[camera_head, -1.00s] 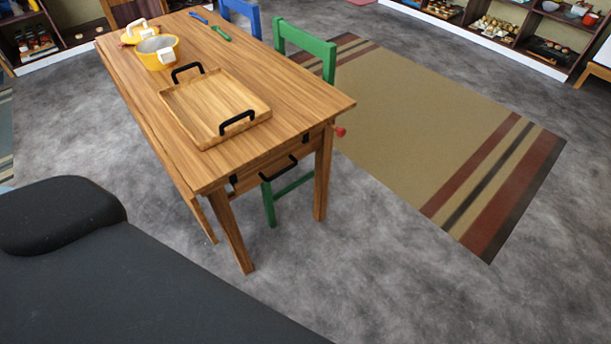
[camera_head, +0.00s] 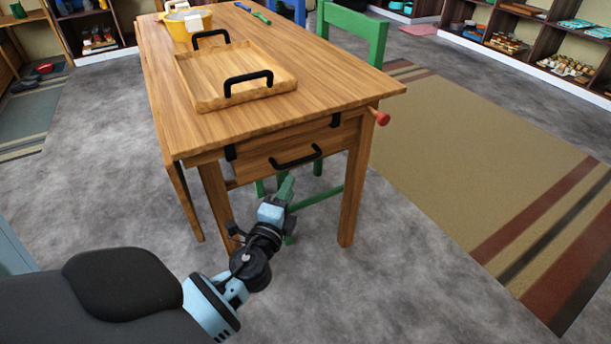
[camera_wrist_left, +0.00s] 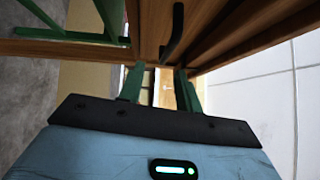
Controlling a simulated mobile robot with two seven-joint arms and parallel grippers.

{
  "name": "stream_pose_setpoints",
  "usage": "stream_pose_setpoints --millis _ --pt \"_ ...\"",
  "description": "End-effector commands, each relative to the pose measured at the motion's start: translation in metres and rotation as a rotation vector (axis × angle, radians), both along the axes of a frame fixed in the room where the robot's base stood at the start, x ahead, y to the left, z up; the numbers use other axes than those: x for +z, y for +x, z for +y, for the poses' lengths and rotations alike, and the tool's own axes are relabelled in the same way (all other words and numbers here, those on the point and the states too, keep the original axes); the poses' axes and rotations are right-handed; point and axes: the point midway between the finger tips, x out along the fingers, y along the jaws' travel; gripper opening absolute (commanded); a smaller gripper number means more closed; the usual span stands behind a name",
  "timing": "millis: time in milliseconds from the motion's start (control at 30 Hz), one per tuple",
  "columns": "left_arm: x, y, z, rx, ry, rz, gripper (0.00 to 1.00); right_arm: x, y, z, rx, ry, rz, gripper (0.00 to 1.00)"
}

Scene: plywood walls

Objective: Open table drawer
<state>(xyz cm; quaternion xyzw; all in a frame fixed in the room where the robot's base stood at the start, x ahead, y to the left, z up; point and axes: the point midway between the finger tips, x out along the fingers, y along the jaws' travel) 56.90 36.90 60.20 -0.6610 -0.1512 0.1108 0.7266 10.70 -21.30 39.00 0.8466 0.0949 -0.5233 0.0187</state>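The wooden table (camera_head: 300,98) has a drawer (camera_head: 265,164) in its near end, under the top. The drawer front looks closed and carries a black bar handle (camera_head: 297,157). My left gripper (camera_head: 285,187) is just below the handle and in front of it, apart from it. In the left wrist view the two green fingers (camera_wrist_left: 160,85) are spread with nothing between them. There the dark handle (camera_wrist_left: 174,35) lies ahead, above the fingers. My right gripper is in neither view.
On the table are a wooden tray (camera_head: 205,104) with black handles and a yellow pot (camera_head: 186,25). A red knob (camera_head: 381,117) sticks out at the table's right side. A green chair (camera_head: 352,30) stands behind. Grey floor is clear in front.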

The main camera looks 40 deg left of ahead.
Motion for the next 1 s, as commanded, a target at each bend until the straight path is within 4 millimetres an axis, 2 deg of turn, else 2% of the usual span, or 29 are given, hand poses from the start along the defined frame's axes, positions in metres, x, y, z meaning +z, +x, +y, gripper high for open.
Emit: stream_pose_setpoints --millis 33,100,467,800,1000 --pt "-0.002 0.007 0.003 0.008 0.03 -0.013 0.34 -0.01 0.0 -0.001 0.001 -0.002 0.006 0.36" --pt "0.003 0.013 0.005 0.016 0.06 -0.028 0.34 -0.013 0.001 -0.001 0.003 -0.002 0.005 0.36" --pt "0.011 0.023 0.009 0.02 0.082 -0.041 0.34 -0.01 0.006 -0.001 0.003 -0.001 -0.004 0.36" --pt "0.017 0.067 0.027 0.021 0.079 -0.04 0.34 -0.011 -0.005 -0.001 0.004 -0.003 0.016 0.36" --pt "0.019 0.084 0.033 0.019 0.079 -0.038 0.34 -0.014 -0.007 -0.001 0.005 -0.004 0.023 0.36"
